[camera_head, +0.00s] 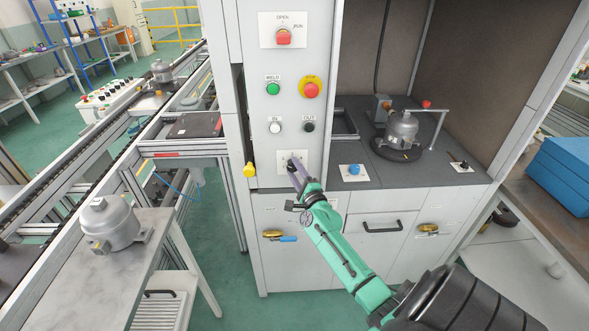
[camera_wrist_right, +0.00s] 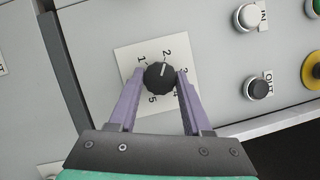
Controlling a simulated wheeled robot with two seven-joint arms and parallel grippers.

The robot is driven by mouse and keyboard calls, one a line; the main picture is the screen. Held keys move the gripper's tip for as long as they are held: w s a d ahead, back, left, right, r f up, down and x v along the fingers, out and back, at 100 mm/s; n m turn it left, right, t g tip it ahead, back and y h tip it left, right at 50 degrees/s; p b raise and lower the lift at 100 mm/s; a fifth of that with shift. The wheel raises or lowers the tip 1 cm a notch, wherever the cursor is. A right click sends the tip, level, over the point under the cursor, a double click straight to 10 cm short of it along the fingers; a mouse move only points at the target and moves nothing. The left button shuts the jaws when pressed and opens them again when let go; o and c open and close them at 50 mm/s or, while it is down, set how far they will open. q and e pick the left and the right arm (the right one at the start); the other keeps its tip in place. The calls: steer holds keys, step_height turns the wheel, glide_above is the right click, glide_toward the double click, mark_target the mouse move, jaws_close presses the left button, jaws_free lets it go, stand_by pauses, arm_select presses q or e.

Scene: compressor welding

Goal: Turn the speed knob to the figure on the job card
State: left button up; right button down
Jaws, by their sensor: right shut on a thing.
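The speed knob (camera_wrist_right: 160,77) is a black round knob on a white plate (camera_wrist_right: 128,57) marked 1 to 5 around it. Its white pointer line points close to the 2 in the right wrist view. My right gripper (camera_wrist_right: 161,82) has its two purple fingers on either side of the knob, shut on it. In the head view my right gripper (camera_head: 292,166) reaches the knob plate (camera_head: 283,157) low on the grey control panel and mostly covers the knob. I cannot make out a job card with a readable figure. My left gripper is not in view.
Above the knob are the IN button (camera_head: 275,127), the OUT button (camera_head: 308,127), a green WELD button (camera_head: 273,89), a red stop button (camera_head: 311,90) and a red OPEN/RUN switch (camera_head: 283,37). A yellow part (camera_head: 249,170) sticks out left of the plate. A compressor (camera_head: 402,130) stands in the right bay.

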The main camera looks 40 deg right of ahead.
steer(key=shift+c, duration=1.7)
jaws_free()
steer(key=b+v, duration=0.2)
steer(key=v, duration=1.2)
steer(key=shift+s+b, duration=0.3)
steer(key=shift+f, duration=0.15)
